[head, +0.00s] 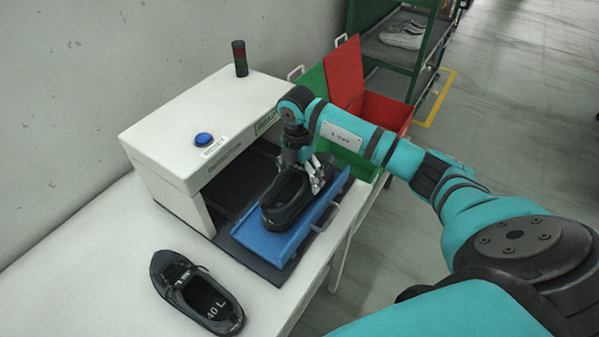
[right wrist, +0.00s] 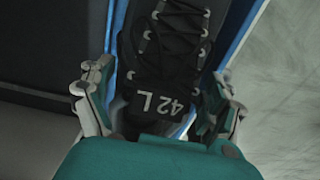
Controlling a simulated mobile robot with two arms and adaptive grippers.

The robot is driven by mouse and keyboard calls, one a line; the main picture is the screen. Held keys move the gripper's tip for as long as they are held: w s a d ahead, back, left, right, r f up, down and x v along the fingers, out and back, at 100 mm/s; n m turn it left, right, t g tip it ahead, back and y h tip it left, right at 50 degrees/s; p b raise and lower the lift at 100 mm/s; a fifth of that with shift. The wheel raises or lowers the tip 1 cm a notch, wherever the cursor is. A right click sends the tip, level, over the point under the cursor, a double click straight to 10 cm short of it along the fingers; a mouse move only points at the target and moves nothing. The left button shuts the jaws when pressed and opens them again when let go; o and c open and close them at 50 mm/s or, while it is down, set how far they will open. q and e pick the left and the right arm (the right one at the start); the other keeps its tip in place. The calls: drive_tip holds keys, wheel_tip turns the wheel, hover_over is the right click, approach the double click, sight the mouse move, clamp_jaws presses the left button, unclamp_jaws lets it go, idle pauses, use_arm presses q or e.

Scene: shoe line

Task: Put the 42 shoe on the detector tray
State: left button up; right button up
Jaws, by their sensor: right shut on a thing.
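The black 42 shoe (head: 288,201) is on or just over the blue detector tray (head: 270,241), which is slid out of the white detector (head: 205,130). In the right wrist view the shoe (right wrist: 170,50) shows its laces and the mark "42 L". My right gripper (head: 304,178) is over the shoe and shut on it; in the right wrist view its fingers (right wrist: 165,105) sit on both sides of the shoe's heel end. I cannot tell whether the sole rests fully on the tray. My left gripper is not in view.
Another black shoe marked "40 L" (head: 197,291) lies on the white table (head: 110,255) at the front left. A red bin (head: 388,112) and a green bin (head: 352,160) stand behind my right arm. A green rack (head: 395,55) holds light shoes (head: 403,36).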

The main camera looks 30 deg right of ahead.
drive_tip(key=shift+r, duration=0.1)
drive_tip(key=shift+f, duration=0.2)
drive_tip(key=o, duration=1.4)
drive_tip(key=shift+c, duration=0.2)
drive_tip(key=shift+o, duration=0.3)
drive_tip(key=shift+r, duration=0.45)
drive_tip(key=r+b, duration=0.1)
drive_tip(key=r, duration=0.4)
drive_tip(key=r+b, duration=0.2)
drive_tip(key=r, duration=0.3)
drive_tip(key=shift+w+a+r, duration=0.1)
drive_tip(key=shift+w+r, duration=0.1)
drive_tip(key=shift+r, duration=0.15)
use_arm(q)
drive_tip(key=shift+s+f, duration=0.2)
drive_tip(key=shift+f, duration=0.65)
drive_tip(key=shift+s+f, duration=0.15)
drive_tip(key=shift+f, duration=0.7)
use_arm(e)
drive_tip(key=shift+s+r, duration=0.1)
drive_tip(key=shift+r, duration=0.3)
